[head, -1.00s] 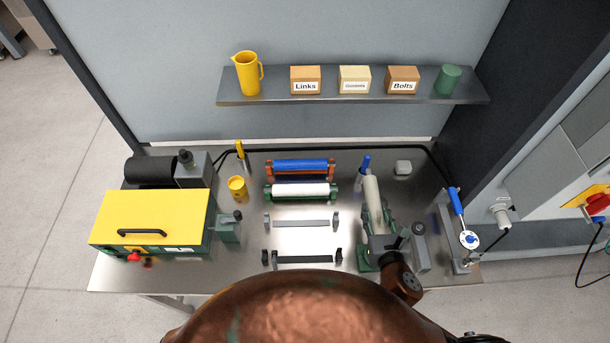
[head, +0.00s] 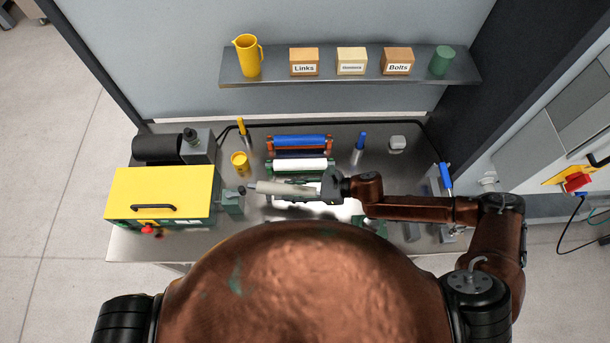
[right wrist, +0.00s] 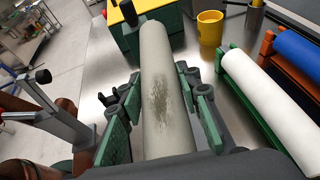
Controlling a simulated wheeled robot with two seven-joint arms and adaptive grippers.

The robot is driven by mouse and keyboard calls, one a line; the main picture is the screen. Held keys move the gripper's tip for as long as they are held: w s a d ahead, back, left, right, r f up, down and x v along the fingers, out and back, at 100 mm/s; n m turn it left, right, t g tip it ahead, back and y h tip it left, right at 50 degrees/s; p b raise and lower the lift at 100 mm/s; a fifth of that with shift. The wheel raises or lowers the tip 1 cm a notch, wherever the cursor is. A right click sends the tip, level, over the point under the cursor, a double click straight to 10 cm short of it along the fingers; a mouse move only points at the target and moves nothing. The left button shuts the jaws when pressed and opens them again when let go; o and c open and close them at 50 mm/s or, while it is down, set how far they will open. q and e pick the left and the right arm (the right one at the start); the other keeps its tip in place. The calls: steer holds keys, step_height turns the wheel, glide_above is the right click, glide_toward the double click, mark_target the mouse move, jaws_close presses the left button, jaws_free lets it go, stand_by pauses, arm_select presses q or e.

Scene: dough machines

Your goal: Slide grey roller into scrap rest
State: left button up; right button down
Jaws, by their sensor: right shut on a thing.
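The grey roller (head: 285,188) lies across the middle of the table in the head view, pointing left. It also fills the middle of the right wrist view (right wrist: 160,60), with a dark scuffed patch on its side. My right gripper (head: 326,188) is shut on the roller near its right end; its green-padded fingers (right wrist: 165,108) sit on both sides of it in the right wrist view. The roller seems held above the table, in front of the white roller. I cannot tell which rest is the scrap rest; the front rests are mostly hidden by my arm and body. My left gripper is out of view.
A white roller (head: 302,164) and a blue roller (head: 300,141) lie on rests behind. A yellow-topped machine (head: 160,193) stands left, with a yellow cup (head: 239,161) beside it. A blue-handled tool (head: 359,147) stands at back right.

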steer(key=w+d, duration=0.1)
steer(key=w+d+r+n+g+p, duration=0.1)
steer(key=d, duration=0.1)
steer(key=d+r+g, duration=0.1)
steer(key=shift+w+d+r+n, duration=0.15)
steer(key=shift+w+d+n, duration=0.05)
steer(key=shift+w+n, duration=0.2)
steer(key=shift+f, duration=0.2)
steer(key=shift+f+b, duration=1.8)
steer(key=shift+f, duration=1.2)
steer(key=shift+r, duration=0.1)
steer(key=shift+d, duration=0.2)
steer(key=shift+f+b, duration=1.45)
steer(key=shift+f, duration=0.2)
